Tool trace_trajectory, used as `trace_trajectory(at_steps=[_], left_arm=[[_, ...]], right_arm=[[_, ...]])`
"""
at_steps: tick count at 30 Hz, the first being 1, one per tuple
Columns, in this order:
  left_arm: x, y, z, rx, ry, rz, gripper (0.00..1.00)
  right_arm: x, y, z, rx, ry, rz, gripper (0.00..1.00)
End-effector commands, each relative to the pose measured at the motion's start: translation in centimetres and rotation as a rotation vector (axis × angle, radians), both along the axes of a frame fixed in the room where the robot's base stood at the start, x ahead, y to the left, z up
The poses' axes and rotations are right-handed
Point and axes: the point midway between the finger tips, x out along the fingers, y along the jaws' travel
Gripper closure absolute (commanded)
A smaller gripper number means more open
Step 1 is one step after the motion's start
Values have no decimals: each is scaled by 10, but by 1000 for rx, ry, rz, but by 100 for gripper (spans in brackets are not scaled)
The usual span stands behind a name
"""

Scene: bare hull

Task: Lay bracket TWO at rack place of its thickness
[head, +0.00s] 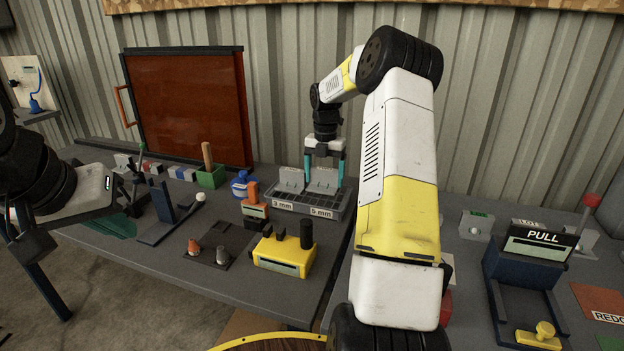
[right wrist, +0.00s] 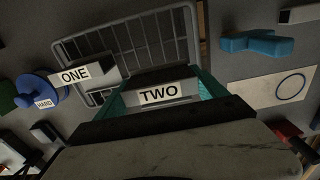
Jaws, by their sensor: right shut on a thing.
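Bracket TWO (right wrist: 160,94), a grey angled piece with a white label, is between the teal fingers of my right gripper (head: 324,170). My right gripper is shut on it; it also shows in the head view (head: 322,181), at the 5 mm side of the grey rack (head: 334,213). The head view does not show clearly whether its base touches the rack floor. Bracket ONE (right wrist: 75,75) stands beside it to the left, at the 3 mm side. My left gripper (head: 128,194) is at the far left, away from the rack; its fingers are unclear.
A blue round item (head: 242,186) stands left of the rack, and an orange-and-dark device (head: 255,207) stands close in front of it. A yellow gauge block (head: 283,255) is nearer. A red-brown panel (head: 188,105) stands behind. My right arm hides the table right of the rack.

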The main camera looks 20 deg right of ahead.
Motion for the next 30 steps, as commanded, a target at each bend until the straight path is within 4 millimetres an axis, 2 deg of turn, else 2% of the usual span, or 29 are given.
trace_trajectory(at_steps=[3,10,17,28,29,30], left_arm=[[0,0,0,0,0,0,100],[0,0,0,0,0,0,100],[0,0,0,0,0,0,100],[0,0,0,0,0,0,100],[0,0,0,0,0,0,100],[0,0,0,0,0,0,100]], right_arm=[[13,-15,-2,1,-1,0,68],[23,-28,-4,1,-1,0,68],[22,-28,-36,0,2,2,68],[22,-28,-41,1,0,1,68],[22,-28,-41,1,-1,1,17],[22,-28,-41,1,-1,1,9]])
